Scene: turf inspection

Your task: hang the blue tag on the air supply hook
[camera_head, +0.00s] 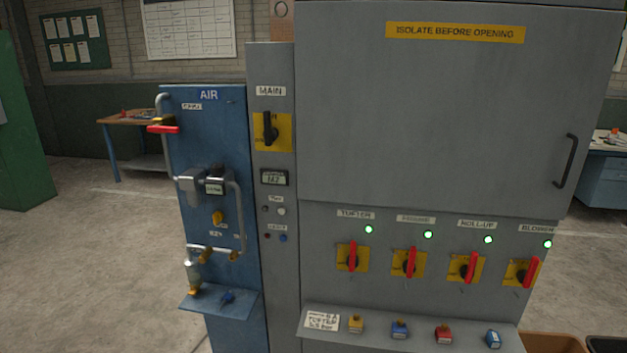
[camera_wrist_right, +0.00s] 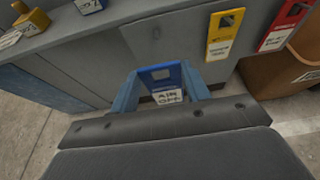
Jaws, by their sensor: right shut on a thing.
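The blue tag (camera_wrist_right: 158,76), with a white label reading AIR OFF, is held between the two blue fingers of my right gripper (camera_wrist_right: 162,90) in the right wrist view. The gripper is in front of the grey cabinet, below its shelf. The blue air supply panel (camera_head: 207,125), marked AIR, stands at the left of the cabinet in the head view. A small dark mark (camera_head: 231,100) near its upper right may be the hook; it is too small to be sure. Neither gripper shows in the head view, and my left gripper is in no view.
A yellow tag (camera_wrist_right: 224,35) and a red tag (camera_wrist_right: 283,25) hang beside the blue one. A brown bin (camera_wrist_right: 275,80) stands at the right. Padlocks lie on the cabinet shelf (camera_head: 380,322). Pipes and a red-handled valve (camera_head: 163,129) stick out of the air panel; open floor lies left of it.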

